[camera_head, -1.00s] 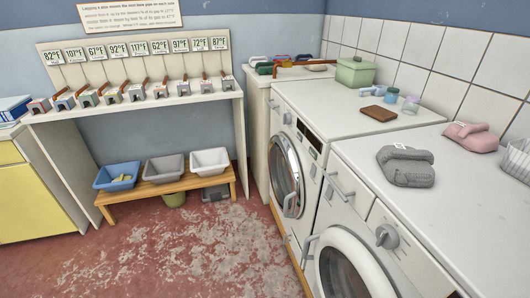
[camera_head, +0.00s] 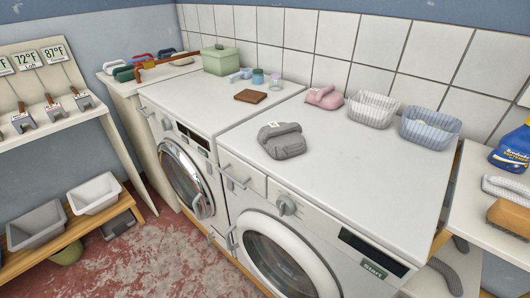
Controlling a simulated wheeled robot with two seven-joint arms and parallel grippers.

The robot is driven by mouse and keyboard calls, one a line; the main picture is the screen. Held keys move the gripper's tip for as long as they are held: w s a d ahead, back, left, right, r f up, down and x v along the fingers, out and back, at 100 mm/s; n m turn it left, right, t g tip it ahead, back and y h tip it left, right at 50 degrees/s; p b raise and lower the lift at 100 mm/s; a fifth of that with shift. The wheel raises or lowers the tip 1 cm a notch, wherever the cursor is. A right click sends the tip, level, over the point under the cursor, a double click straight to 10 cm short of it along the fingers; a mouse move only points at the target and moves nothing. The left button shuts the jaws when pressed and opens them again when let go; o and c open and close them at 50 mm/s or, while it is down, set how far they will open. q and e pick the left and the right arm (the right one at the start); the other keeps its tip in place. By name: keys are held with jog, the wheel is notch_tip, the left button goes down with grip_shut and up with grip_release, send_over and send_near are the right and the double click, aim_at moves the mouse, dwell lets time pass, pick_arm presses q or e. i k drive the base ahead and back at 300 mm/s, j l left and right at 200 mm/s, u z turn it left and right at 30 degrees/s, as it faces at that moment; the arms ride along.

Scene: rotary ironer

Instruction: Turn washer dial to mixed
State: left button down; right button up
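Two white front-loading machines stand side by side against the tiled wall. The nearer washer (camera_head: 365,170) has a round grey dial (camera_head: 287,205) on its front panel, left of a dark display (camera_head: 372,250) and a green Start label (camera_head: 374,270). Any program markings around the dial are too small to read. Its round glass door (camera_head: 285,262) appears closed. Neither of my grippers shows in this view.
A blue detergent bottle (camera_head: 512,148) stands on the right table. Tubs (camera_head: 94,194) sit on a low bench at left. Red floor is open in front.

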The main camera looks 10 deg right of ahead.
aim_at(167, 124)
jog(key=i+j+z, duration=0.2)
jog(key=j+z, duration=0.15)
jog(key=j, duration=0.65)
jog(key=j+z, duration=0.35)
jog(key=j, duration=0.65)
jog(key=i, duration=0.05)
